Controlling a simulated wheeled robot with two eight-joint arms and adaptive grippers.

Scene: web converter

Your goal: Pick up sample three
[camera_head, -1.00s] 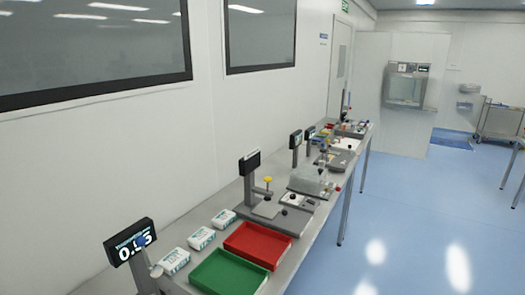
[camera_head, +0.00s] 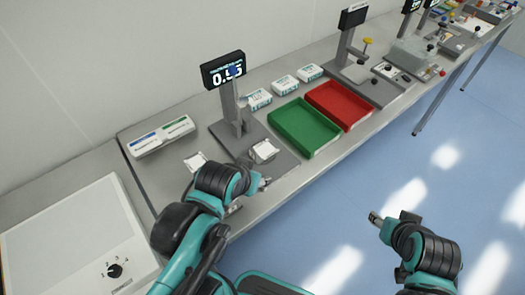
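Three white packs with teal print stand in a row behind the trays: one nearest the display (camera_head: 258,99), a middle one (camera_head: 284,85) and one at the right (camera_head: 310,72). Two small white items also lie near the display stand, one on its base (camera_head: 264,150) and one to its left (camera_head: 197,162). I cannot read which of these is sample three. My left gripper (camera_head: 250,198) is over the table's front edge, before the stand, partly hidden by its own arm. My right gripper (camera_head: 376,218) is over the floor, away from the table, touching nothing. Finger gaps are too small to judge.
A green tray (camera_head: 304,127) and a red tray (camera_head: 339,106) sit right of the display stand (camera_head: 224,70). A white box with blue and green labels (camera_head: 160,137) lies left. A white panel with a black knob (camera_head: 115,270) is at lower left. More instruments stand farther right.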

